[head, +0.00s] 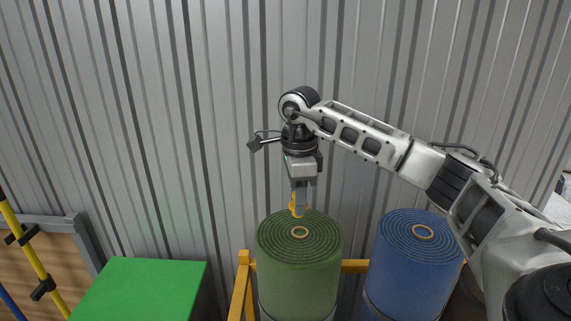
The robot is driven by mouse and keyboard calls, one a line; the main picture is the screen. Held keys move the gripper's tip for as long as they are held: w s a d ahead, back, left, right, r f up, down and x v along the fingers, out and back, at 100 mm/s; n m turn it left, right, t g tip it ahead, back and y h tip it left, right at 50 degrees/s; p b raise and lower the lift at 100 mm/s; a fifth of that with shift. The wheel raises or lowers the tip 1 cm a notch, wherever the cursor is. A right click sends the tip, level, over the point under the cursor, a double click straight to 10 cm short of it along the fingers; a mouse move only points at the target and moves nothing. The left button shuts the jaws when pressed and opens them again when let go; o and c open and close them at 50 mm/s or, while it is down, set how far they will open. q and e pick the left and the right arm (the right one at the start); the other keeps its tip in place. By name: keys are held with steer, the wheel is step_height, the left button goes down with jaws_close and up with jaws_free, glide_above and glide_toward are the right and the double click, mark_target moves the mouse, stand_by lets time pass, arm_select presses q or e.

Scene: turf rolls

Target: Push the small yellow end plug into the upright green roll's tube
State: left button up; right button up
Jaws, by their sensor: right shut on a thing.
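The upright green roll (300,265) stands at the bottom middle, its spiral top facing up. Its tube (300,232) shows as a tan ring around a small opening in the middle of that top. My right gripper (299,206) points down over the roll and is shut on the small yellow end plug (295,210). The plug's lower end shows just above and behind the tube ring in the picture, apart from the opening. The fingers hide part of the plug, and its exact height above the roll is hard to tell. My left gripper is out of view.
An upright blue roll (415,260) with its own tan tube ring stands to the right, below my right arm. A yellow frame (243,280) runs around the rolls. A bright green box top (140,289) lies at left. A corrugated metal wall (210,130) stands behind.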

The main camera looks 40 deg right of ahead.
steer(key=shift+w+d+r+m, duration=0.3)
steer(key=shift+d+r+m, duration=0.2)
steer(key=shift+d+m, duration=0.15)
steer(key=shift+w+d+m, duration=0.1)
steer(key=shift+w+m, duration=0.05)
steer(key=shift+m, duration=0.1)
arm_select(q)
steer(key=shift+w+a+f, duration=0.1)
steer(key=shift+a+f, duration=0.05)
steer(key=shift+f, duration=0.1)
arm_select(e)
steer(key=shift+r, duration=0.1)
